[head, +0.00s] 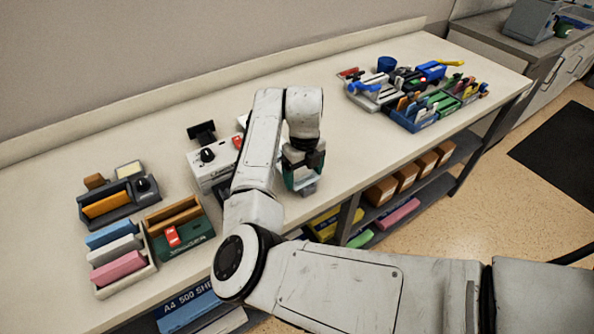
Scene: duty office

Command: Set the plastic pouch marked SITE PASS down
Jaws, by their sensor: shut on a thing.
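My gripper (302,178) points down over the front part of the long pale bench, right of the white device. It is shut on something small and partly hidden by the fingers. A pale grey bit of it, which I take for the plastic pouch (309,190), shows just below the teal-edged fingers. No SITE PASS marking can be read from here. I cannot tell whether the pouch touches the bench top or hangs a little above it.
A white device with a black knob (208,155) stands left of my gripper, partly behind my arm. Trays of coloured items (118,258) stand at the left, and organisers (425,112) at the right. Bare bench top (345,135) lies between gripper and organisers. The front edge is close.

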